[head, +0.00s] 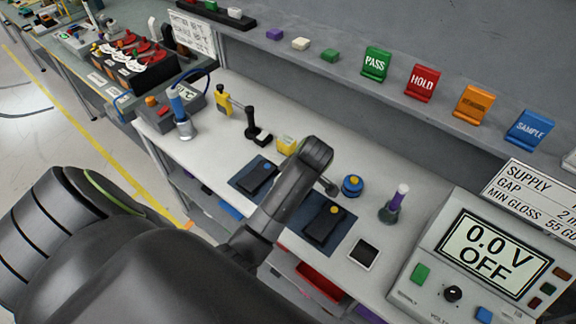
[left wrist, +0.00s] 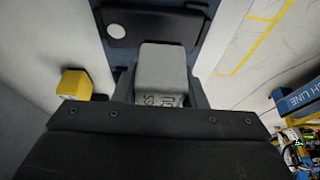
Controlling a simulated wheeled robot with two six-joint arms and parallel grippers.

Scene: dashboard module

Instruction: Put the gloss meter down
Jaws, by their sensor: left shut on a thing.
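In the left wrist view my left gripper (left wrist: 163,84) is shut on a grey block with dark lettering, which I take to be the gloss meter (left wrist: 165,68). Beyond it is a dark panel (left wrist: 140,24) with a pale round spot on a blue mat. I cannot tell whether the meter touches anything below. In the head view my left arm reaches over the white bench, and its own links mostly hide the gripper and meter. My right gripper is not in view.
A yellow block (head: 287,145) stands behind my arm. Coloured signs (head: 375,64) line the shelf.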

